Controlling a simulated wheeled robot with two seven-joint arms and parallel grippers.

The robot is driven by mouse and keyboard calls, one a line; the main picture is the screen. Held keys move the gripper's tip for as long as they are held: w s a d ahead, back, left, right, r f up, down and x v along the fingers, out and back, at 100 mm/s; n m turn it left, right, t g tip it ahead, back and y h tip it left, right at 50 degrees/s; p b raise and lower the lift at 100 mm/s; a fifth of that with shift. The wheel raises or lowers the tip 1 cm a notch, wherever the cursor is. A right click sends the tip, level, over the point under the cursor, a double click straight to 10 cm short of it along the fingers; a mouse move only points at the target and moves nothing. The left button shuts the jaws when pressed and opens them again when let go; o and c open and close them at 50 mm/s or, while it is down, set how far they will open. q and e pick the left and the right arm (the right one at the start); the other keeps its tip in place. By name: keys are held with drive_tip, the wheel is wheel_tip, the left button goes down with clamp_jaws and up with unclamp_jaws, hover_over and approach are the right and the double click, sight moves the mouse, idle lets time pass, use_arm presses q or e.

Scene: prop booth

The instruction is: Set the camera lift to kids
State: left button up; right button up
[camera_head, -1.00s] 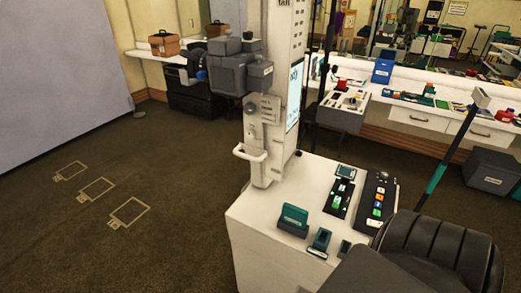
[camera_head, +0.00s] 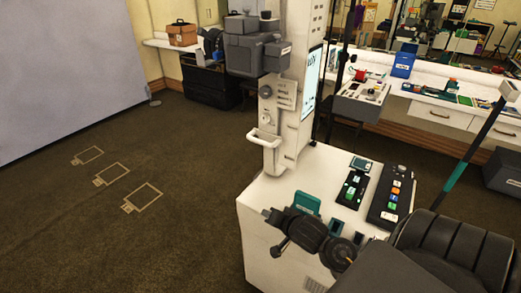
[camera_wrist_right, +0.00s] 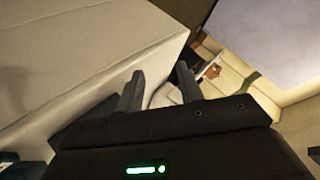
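The camera lift (camera_head: 287,150) is a white upright column on a white cabinet (camera_head: 262,205). It carries a dark grey camera (camera_head: 245,55) near the top, facing left. Below the camera are a dark round knob (camera_head: 266,91), a label plate (camera_head: 285,96) too small to read, and a white bar handle (camera_head: 262,138). My right gripper (camera_head: 274,230) is in front of the cabinet's near left edge, below the handle and apart from it. In the right wrist view its fingers (camera_wrist_right: 160,85) are spread with nothing held, beside the cabinet's pale side (camera_wrist_right: 85,45). My left gripper is out of view.
A teal card holder (camera_head: 307,202) and control panels (camera_head: 390,195) with coloured buttons sit on the cabinet top. A counter (camera_head: 440,100) runs behind at the right. The brown floor (camera_head: 195,190) left of the lift is clear, with rectangular outlines marked on it.

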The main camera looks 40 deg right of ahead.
drive_tip(key=w+d+r+m+t, duration=0.35)
drive_tip(key=d+r+m, duration=0.2)
drive_tip(key=r, duration=0.45)
drive_tip(key=m+t, duration=0.3)
drive_tip(key=m, duration=0.2)
approach(264, 145)
drive_tip(key=w, duration=0.1)
drive_tip(key=shift+n, duration=0.25)
drive_tip(key=w, duration=0.7)
drive_tip(key=w+d+b, duration=0.1)
drive_tip(key=w, duration=0.2)
drive_tip(key=shift+w+f, duration=0.3)
drive_tip(key=shift+w, duration=0.1)
drive_tip(key=shift+c, duration=0.5)
clamp_jaws()
